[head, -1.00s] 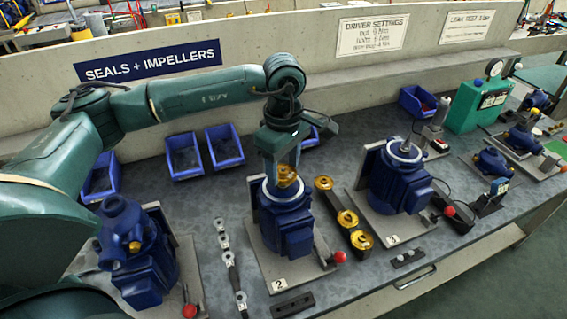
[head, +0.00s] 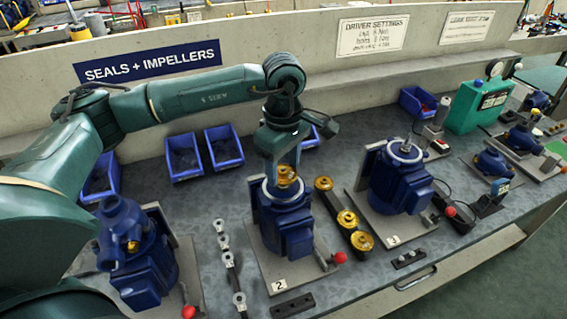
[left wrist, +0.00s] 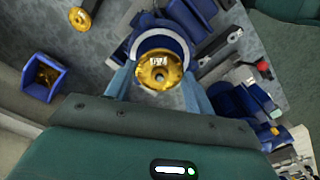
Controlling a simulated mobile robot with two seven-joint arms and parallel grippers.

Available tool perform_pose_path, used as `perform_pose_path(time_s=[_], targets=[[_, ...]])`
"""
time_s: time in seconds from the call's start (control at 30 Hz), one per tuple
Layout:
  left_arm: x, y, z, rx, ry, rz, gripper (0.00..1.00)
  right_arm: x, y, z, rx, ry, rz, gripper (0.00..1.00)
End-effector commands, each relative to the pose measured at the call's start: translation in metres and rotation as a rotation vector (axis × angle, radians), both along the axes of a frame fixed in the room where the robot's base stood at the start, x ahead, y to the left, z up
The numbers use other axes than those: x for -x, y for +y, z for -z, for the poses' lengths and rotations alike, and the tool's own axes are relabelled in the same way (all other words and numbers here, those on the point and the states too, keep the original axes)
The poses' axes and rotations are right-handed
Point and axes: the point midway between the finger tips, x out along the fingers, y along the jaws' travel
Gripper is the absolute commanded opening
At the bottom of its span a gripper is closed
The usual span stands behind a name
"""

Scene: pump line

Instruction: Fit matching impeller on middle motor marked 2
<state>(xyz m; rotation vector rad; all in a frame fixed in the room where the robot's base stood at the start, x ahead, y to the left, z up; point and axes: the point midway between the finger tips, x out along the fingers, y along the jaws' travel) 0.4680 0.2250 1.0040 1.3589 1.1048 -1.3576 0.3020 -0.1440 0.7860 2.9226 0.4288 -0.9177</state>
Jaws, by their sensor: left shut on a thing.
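The middle motor (head: 286,222) is blue and stands upright on a grey base plate with a "2" tag (head: 279,285). My left gripper (head: 285,178) points down over its top and is shut on a gold impeller (head: 287,171). The impeller is at the motor's upper ring; I cannot tell whether it is fully seated. In the left wrist view the held impeller (left wrist: 160,70) is between the two fingers, in front of the motor's pale ring (left wrist: 142,47), with a small marking on its face too small to read. My right gripper is not in view.
More gold impellers (head: 347,218) sit on a dark rack between motor 2 and motor 3 (head: 400,180). A motor with a fitted blue housing (head: 134,255) stands at left. Blue bins (head: 224,146) line the back. A red-knobbed lever (head: 340,257) is beside motor 2.

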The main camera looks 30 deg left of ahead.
Motion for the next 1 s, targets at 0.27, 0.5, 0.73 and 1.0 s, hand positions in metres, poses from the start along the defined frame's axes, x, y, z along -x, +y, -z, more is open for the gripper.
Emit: perform_pose_path(time_s=[0.27,0.5,0.73,1.0], targets=[[-0.0001,-0.0001,0.0037,0.000,0.000,0.000,0.31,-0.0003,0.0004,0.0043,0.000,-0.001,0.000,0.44],[-0.0001,-0.0001,0.0050,0.000,0.000,0.000,0.57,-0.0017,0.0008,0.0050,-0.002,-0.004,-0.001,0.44],[0.0000,-0.0001,0.0052,0.000,0.000,0.000,0.76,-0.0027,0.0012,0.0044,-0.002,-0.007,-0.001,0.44],[0.0002,-0.0001,0.0055,0.000,0.001,0.000,0.85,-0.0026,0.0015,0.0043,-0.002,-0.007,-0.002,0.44]])
